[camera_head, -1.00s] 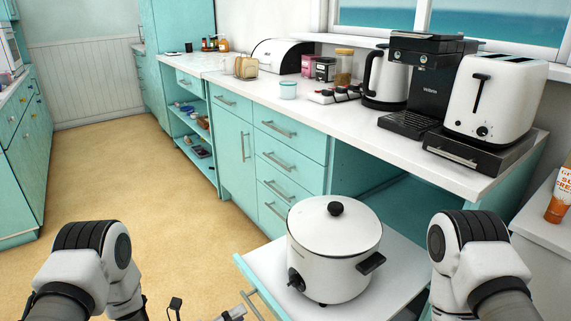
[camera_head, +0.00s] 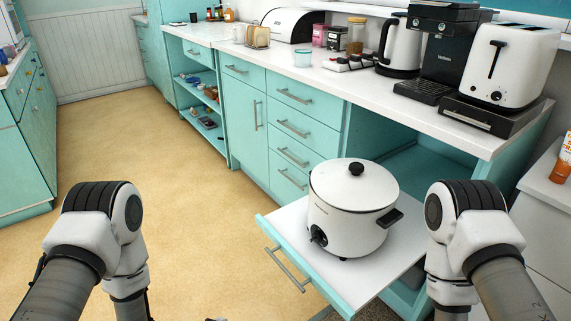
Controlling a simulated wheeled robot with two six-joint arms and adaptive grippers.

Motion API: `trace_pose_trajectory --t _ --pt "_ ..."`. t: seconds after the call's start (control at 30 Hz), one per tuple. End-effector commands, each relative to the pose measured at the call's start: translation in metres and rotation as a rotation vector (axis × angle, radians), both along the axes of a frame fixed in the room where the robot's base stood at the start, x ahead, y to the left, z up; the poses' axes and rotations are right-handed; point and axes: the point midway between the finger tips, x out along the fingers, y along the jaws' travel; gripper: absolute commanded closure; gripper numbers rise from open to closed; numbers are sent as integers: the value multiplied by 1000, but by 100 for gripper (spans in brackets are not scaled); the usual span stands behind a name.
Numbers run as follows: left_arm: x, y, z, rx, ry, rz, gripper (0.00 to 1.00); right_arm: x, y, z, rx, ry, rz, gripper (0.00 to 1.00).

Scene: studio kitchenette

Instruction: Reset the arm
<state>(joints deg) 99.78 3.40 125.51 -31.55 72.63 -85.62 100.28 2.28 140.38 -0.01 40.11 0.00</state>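My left arm (camera_head: 100,235) comes up from the bottom left, bent at a white and black joint. My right arm (camera_head: 475,240) comes up from the bottom right, bent in the same way. Both arms fold downward past the bottom edge, so I cannot see the fingers of either gripper. A white slow cooker (camera_head: 350,225) with a lid and black knob stands upright on the pulled-out shelf (camera_head: 290,220), between my arms. My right arm shows just right of the cooker in the picture; the real gap is hard to judge.
The teal drawer front with its handle (camera_head: 285,270) juts into the room. The counter (camera_head: 340,82) bears a toaster (camera_head: 505,65), a coffee machine (camera_head: 440,55), a kettle (camera_head: 397,48) and a bread box (camera_head: 300,24). The tan floor (camera_head: 150,140) at the left is clear.

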Motion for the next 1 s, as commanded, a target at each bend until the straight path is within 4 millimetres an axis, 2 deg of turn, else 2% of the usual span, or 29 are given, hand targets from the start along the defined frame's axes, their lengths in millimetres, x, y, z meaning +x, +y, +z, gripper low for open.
trace_pose_trajectory --t 0.17,0.2,0.3,0.4,0.5,0.6,0.63,0.87,1.0 --pt "-71 36 -30 -74 462 453 41 0 0 0 0 0 0 28" --pt "-91 46 -34 -92 564 589 41 0 0 0 0 0 0 28" --pt "-138 66 -40 -134 775 940 41 0 0 0 0 0 0 28" --pt "-174 81 -40 -174 909 1262 41 0 0 0 0 0 0 28" --pt "-195 88 -40 -228 978 1536 41 0 0 0 0 0 0 28" --pt "-202 89 -39 -312 1009 1743 41 0 0 1 0 0 0 28" --pt "-201 89 -14 -308 1007 1732 41 -1 0 25 0 2 0 28" --pt "-201 89 60 -308 1005 1723 41 0 0 100 0 0 0 28" --pt "-201 89 113 -308 1004 1722 41 0 0 153 0 0 0 28"
